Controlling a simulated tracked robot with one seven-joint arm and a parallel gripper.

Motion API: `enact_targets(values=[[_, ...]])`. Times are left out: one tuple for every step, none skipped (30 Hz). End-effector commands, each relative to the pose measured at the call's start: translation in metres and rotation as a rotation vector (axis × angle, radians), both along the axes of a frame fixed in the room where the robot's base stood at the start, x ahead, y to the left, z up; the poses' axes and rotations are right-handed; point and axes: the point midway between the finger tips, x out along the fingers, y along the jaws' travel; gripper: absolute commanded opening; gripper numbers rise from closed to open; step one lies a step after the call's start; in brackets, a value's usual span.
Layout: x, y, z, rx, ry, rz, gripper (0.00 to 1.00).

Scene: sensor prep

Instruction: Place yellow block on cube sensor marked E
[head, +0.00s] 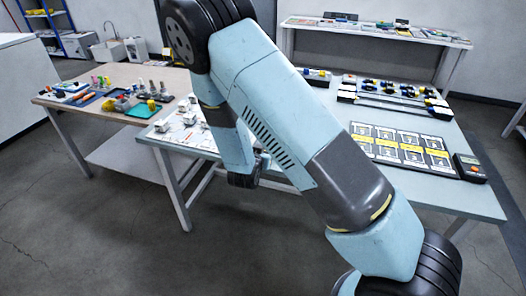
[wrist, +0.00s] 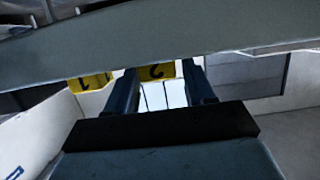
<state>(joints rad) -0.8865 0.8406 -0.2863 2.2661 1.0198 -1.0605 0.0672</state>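A small yellow block (head: 151,104) shows on the green mat (head: 140,113) on the left table in the head view. Several small whitish cubes (head: 188,118) stand on a white sheet on the middle table; I cannot read any letter E on them. In the head view my arm hides part of that table and my gripper's fingers cannot be made out. In the wrist view my gripper (wrist: 161,84) has two dark blue fingers apart, with a bright gap between them and nothing clearly held. A yellow patch marked 2 (wrist: 157,71) shows beyond the fingertips.
Another yellow patch marked 1 (wrist: 90,83) is left of the fingers. A grey-green bar (wrist: 150,40) crosses the wrist view. A board with yellow labels (head: 402,158) and a handheld meter (head: 469,167) lie on the right. Tools and bottles crowd the left table (head: 128,75).

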Motion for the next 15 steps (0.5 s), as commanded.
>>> enact_targets(values=[[-0.0001,0.0,0.0,0.0,0.0,0.0,0.48],[-0.0001,0.0002,0.0001,0.0,0.0,0.0,0.45],[-0.0002,0.0001,0.0001,0.0,0.0,0.0,0.41],[-0.0002,0.0001,0.0001,0.0,0.0,0.0,0.39],[-0.0002,0.0001,0.0001,0.0,0.0,0.0,0.36],[-0.0002,0.0001,0.0001,0.0,0.0,0.0,0.32],[-0.0001,0.0002,0.0001,0.0,0.0,0.0,0.29],[-0.0001,0.0002,0.0001,0.0,0.0,0.0,0.26],[-0.0001,0.0002,0.0001,0.0,0.0,0.0,0.22],[-0.0003,0.0001,0.0001,0.0,0.0,0.0,0.2],[-0.0003,0.0001,0.0001,0.0,0.0,0.0,0.17],[-0.0002,0.0002,0.0001,0.0,0.0,0.0,0.13],[-0.0002,0.0002,0.0001,0.0,0.0,0.0,0.11],[-0.0002,0.0002,0.0001,0.0,0.0,0.0,0.07],[-0.0002,0.0002,0.0001,0.0,0.0,0.0,0.06]])
